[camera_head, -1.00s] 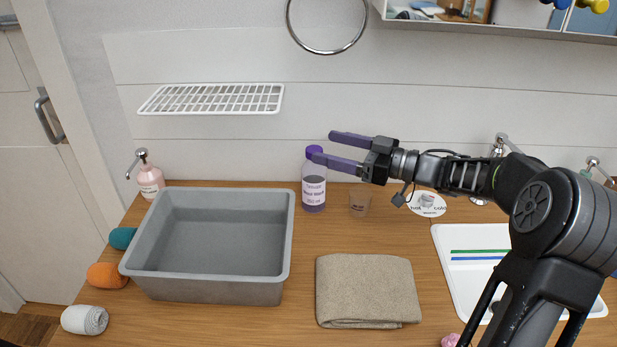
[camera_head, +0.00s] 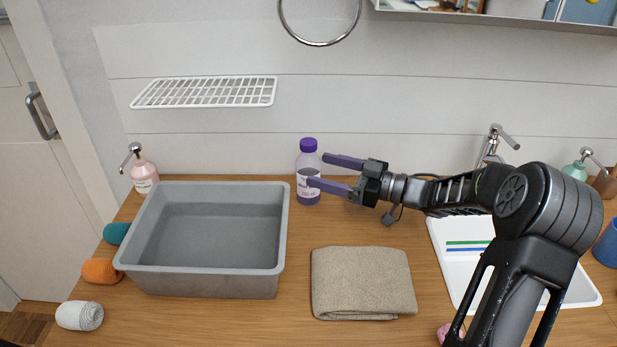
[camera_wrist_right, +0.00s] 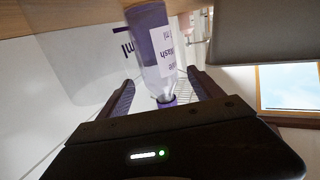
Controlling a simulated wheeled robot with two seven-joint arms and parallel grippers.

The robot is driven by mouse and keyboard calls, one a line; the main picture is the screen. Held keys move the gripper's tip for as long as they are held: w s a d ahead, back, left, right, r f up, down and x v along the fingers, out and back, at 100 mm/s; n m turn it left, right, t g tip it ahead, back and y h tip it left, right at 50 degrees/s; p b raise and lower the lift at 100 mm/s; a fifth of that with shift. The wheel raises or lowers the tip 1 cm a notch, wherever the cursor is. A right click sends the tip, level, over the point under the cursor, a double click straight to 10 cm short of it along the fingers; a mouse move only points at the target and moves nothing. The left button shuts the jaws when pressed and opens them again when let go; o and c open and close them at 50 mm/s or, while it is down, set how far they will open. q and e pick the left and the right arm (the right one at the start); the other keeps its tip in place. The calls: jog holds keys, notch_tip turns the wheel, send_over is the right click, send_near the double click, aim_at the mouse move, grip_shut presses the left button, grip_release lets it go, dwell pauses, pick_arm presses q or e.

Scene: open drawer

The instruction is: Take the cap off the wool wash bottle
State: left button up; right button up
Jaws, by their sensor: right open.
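My right gripper (camera_head: 315,169) is open at the bottle, below cap height in the head view. Its nearer finger overlaps the label and the other finger points just right of the bottle. In the right wrist view, the bottle (camera_wrist_right: 158,45) appears inverted between the open fingers, with the cap (camera_wrist_right: 167,101) toward the gripper body. My left gripper is not in view.
The grey basin (camera_head: 205,285) takes up the counter's left side. A folded beige towel (camera_head: 362,283) lies in front of my right gripper. A white tray (camera_head: 470,265) is at right under my arm. A pink soap dispenser (camera_head: 144,176) and a wall rack (camera_head: 205,92) are at left.

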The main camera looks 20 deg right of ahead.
aim_at(297, 163)
jog(key=x, duration=0.7)
jog(key=shift+w+a+p, duration=0.15)
jog(key=shift+w+p, duration=0.05)
jog(key=shift+p, duration=0.1)
jog(key=shift+c, duration=0.5)
grip_shut()
dwell(0.4)
